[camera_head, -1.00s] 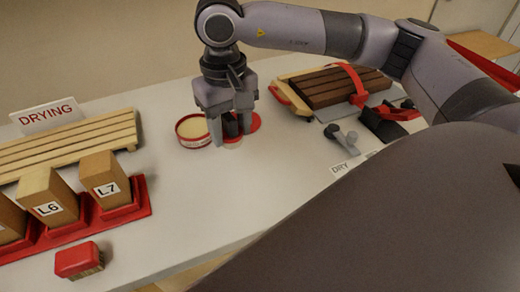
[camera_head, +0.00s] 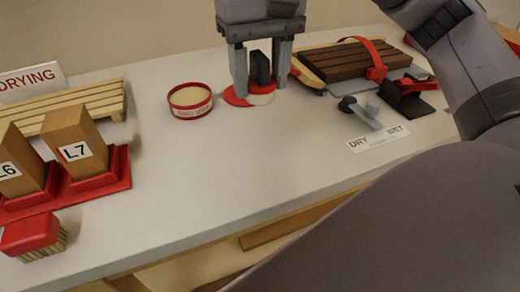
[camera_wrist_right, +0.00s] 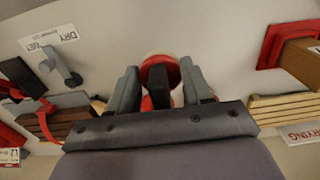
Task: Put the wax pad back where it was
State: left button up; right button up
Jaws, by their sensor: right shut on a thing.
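My right gripper (camera_head: 262,80) points down and is shut on that dark block, which also shows between the fingers in the right wrist view (camera_wrist_right: 158,85). A flat red disc (camera_head: 233,97) lies at the pad's left side, partly overlapped. I cannot tell whether the pad rests on it or hangs just above. The open red wax tin (camera_head: 190,101) with cream wax stands left of the gripper. My left gripper is not in view.
A slatted drying rack (camera_head: 85,103) and wooden blocks in red holders (camera_head: 90,180) stand left, with a red brush (camera_head: 35,235) in front. A brown slatted piece (camera_head: 340,65) under a red strap and a DRY/WET card (camera_head: 378,139) lie right. The middle bench is clear.

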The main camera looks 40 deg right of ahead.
jog(key=b, duration=0.2)
send_over(260, 159)
notch_tip(260, 159, down, 7)
jog(key=shift+f, duration=0.1)
jog(key=shift+f+b, duration=0.35)
jog(key=shift+f, duration=2.3)
jog(key=shift+f+b, duration=0.2)
jog(key=shift+b, duration=0.1)
jog(key=o, duration=0.9)
jog(key=shift+r, duration=0.1)
